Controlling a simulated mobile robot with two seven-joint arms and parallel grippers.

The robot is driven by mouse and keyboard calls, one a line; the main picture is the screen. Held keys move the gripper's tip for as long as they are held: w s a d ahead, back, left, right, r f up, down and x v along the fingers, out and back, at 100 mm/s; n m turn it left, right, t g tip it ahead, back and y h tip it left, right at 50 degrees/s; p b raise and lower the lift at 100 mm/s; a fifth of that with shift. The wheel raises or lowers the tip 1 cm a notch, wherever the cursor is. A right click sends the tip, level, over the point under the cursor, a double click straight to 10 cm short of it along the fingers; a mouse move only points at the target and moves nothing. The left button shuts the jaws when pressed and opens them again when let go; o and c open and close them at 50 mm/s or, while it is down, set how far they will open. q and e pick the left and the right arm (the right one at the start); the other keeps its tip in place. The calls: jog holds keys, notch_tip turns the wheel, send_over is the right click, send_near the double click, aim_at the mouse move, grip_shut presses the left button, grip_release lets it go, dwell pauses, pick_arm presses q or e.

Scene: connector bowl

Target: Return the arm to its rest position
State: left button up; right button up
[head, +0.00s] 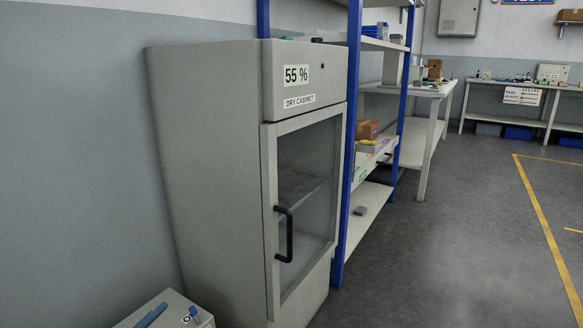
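Neither of my arms nor their grippers show in the head view, so their pose and whether they are open or shut cannot be seen. No connector or bowl can be made out in this view.
A grey dry cabinet (208,180) with its glass door shut stands at centre left. Blue-post shelving (352,120) is right beside it. A grey box (168,310) is at the bottom left. Workbenches (432,92) stand farther back. Grey floor (450,250) at right is clear, with yellow lines (541,220).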

pick_arm(q)
jog(key=s+d+r+n+t+h, duration=0.1)
jog(key=s+d+r+n, duration=0.1)
jog(key=s+d+r, duration=0.35)
jog(key=s+d+r+n+h, duration=0.1)
jog(key=s+d+r+n, duration=0.1)
jog(key=s+d, duration=0.5)
jog(key=s+a+r+n+g+y+p, duration=0.1)
jog(key=r+p, duration=0.4)
jog(key=p, duration=1.3)
jog(key=s+a+r+n+g+y+p, duration=0.2)
jog(key=a+r+n+g+y+p, duration=0.1)
jog(key=p, duration=1.6)
notch_tip(320, 180, up, 4)
jog(key=a+g+y, duration=0.1)
jog(key=a+g, duration=0.1)
jog(key=g, duration=0.1)
jog(key=shift+f+g+y, duration=0.2)
jog(key=shift+g+y, duration=0.1)
jog(key=shift+y, duration=0.1)
pick_arm(e)
jog(key=s+d+r+m+g+h, duration=0.2)
jog(key=d+r+g+h, duration=0.3)
jog(key=r, duration=0.6)
jog(key=m+g, duration=0.1)
jog(key=g, duration=0.1)
jog(key=shift+m+g+h, duration=0.3)
jog(key=shift+h, duration=0.1)
jog(key=shift+d+r, duration=0.1)
